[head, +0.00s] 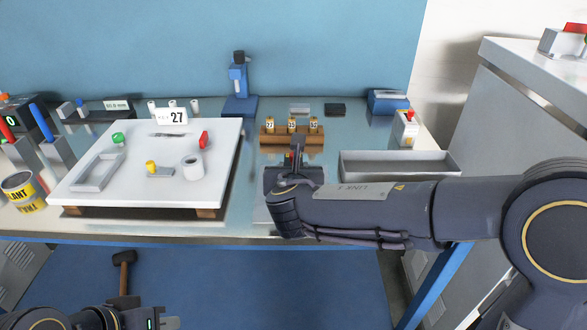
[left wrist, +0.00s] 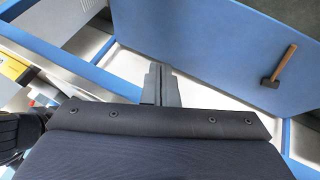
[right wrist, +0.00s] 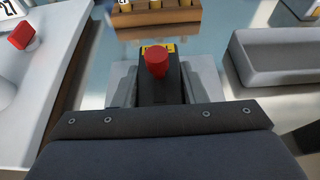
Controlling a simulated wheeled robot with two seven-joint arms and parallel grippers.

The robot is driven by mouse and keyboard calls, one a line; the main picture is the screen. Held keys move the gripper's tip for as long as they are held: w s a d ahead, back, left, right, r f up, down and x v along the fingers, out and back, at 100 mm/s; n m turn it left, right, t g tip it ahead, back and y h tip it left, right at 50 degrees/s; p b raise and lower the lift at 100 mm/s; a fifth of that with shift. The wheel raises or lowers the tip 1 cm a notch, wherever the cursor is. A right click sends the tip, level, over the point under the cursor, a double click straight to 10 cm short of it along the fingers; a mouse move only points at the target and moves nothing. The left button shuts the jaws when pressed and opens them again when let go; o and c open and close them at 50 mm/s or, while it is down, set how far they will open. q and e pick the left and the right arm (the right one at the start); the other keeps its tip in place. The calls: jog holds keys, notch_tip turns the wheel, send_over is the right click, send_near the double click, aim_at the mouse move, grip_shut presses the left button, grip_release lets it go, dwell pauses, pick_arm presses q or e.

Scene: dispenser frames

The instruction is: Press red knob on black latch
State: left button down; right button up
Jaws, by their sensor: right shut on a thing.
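The black latch (right wrist: 160,88) with its round red knob (right wrist: 156,60) is in the middle of the right wrist view. The knob stands at the latch's top, above a yellow label. My right gripper (right wrist: 162,80) is shut on the latch, one grey finger on each side, with the knob clear between them. In the head view the right hand largely hides the latch, and my right gripper (head: 297,160) is over the bench in front of the wooden block. My left gripper (head: 170,322) is low at the bottom left; in the left wrist view its fingers (left wrist: 160,82) are together and empty.
A white board (head: 140,195) with small parts lies on the left, including a red piece (head: 203,138). A wooden block (head: 270,141) with numbered pieces stands behind the latch. An empty grey tray (head: 400,178) is to the right. A hammer (head: 123,268) is below the bench.

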pick_arm(q)
jog(key=w+r+g+y, duration=0.1)
jog(key=w+r, duration=0.8)
jog(key=w, duration=0.3)
jog(key=w+r+g+y, duration=0.1)
jog(key=w+r, duration=0.9)
jog(key=w, duration=0.1)
jog(key=w+d+r+n+y, duration=0.2)
jog(key=w+d+r, duration=0.1)
jog(key=w+d, duration=0.55)
jog(key=w+d+n+y, duration=0.1)
jog(key=d, duration=1)
jog(key=shift+w+f+n+y, duration=0.2)
jog(key=shift+n+y, duration=0.1)
jog(key=shift+n, duration=0.1)
